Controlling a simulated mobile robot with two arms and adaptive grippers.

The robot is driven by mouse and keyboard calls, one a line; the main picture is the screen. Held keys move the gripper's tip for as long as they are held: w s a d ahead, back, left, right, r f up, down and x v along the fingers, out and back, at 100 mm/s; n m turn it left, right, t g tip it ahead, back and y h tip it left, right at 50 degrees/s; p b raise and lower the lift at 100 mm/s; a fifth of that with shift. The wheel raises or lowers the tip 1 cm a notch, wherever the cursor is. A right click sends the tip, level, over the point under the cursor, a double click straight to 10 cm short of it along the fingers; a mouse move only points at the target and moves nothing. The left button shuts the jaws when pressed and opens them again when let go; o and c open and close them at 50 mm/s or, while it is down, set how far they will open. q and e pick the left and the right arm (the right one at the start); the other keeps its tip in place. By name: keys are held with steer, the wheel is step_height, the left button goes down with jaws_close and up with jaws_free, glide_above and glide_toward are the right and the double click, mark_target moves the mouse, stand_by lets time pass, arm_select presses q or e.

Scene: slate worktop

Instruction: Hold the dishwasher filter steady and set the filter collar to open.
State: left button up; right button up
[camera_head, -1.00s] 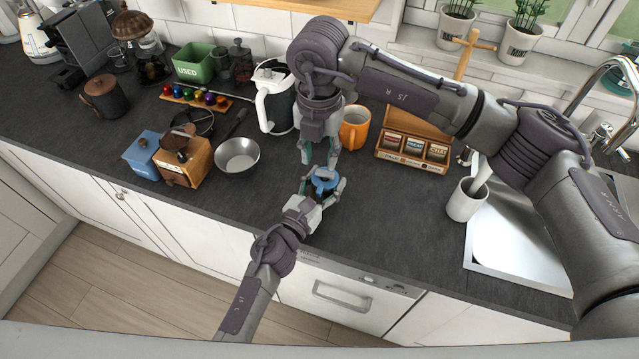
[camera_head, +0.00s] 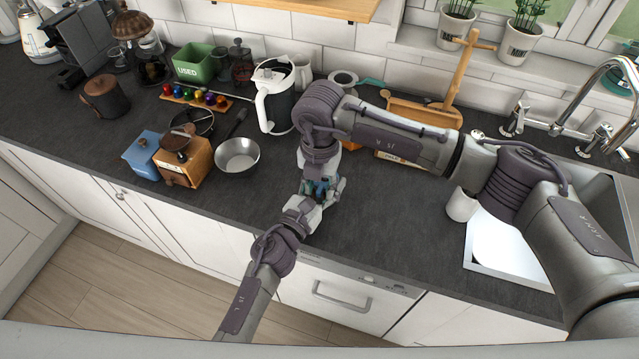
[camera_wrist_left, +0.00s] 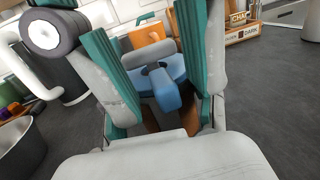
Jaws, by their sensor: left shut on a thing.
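The dishwasher filter shows as a small blue piece (camera_head: 321,186) between my two grippers in the head view, mostly covered. In the left wrist view its blue collar with a raised bar (camera_wrist_left: 164,88) stands between grey, teal-padded fingers. My left gripper (camera_head: 323,196) is shut on the filter from the front, low over the worktop. My right gripper (camera_head: 322,178) points down directly over the filter. Its fingers are largely hidden, so I cannot tell whether they touch the collar or how far apart they are. The collar's setting is not readable.
A metal bowl (camera_head: 238,157) and a wooden grinder (camera_head: 185,160) stand to the left. A white-handled kettle (camera_head: 274,98) stands behind.

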jaws_close()
steer(key=shift+w+d+n, duration=0.25)
steer(key=shift+d+n, duration=0.5)
steer(key=shift+n, duration=1.6)
steer(key=shift+w+d+n, duration=0.3)
steer(key=shift+d+n, duration=0.45)
steer(key=shift+n, duration=1.55)
steer(key=shift+w+d+n, duration=0.25)
steer(key=shift+d+n, duration=0.5)
steer(key=shift+n, duration=1.6)
steer(key=shift+o, duration=1.1)
jaws_free()
